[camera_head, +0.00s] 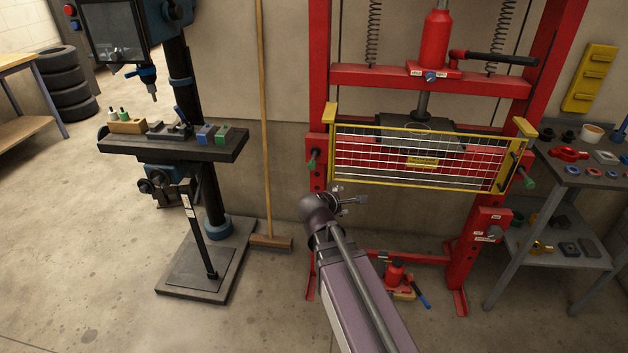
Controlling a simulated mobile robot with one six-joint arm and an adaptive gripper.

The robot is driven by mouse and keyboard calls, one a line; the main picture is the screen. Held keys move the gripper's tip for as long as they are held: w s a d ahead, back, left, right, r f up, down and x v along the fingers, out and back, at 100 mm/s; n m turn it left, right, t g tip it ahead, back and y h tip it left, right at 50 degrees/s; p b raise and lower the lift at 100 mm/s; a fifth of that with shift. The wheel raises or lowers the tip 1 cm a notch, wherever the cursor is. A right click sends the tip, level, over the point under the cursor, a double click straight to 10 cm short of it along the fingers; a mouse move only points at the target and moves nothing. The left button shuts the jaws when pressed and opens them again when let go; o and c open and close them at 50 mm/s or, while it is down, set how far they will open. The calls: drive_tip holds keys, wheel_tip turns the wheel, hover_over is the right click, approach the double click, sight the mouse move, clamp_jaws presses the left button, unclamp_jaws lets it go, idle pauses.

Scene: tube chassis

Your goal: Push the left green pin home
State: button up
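The red press frame has a green-handled pin on each upright. The left green pin (312,163) sits at the left upright, beside the lower left end of the yellow-framed mesh guard (420,184). It is small here, and I cannot tell how deep it sits. The right green pin (528,182) sticks out at the right upright. My gripper (358,201) is in front of the press, below the guard's lower left corner and to the right of the left pin. It appears apart from the pin and holds nothing that I can see. Its finger opening is unclear.
A red bottle jack (395,274) with a blue handle stands on the floor under the press. A drill press table (175,146) with small blocks is at the left. A broom (263,130) leans between them. A grey cart (590,175) with parts stands at the right.

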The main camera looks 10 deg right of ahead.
drive_tip(key=w+a+f+n+t+y+b, duration=0.2)
drive_tip(key=w+a+n+t+b, duration=0.6)
drive_tip(key=n, duration=1)
drive_tip(key=shift+a+n+b, duration=0.3)
drive_tip(key=shift+a+b, duration=0.15)
drive_tip(key=shift+b, duration=0.6)
drive_tip(key=shift+w, duration=0.2)
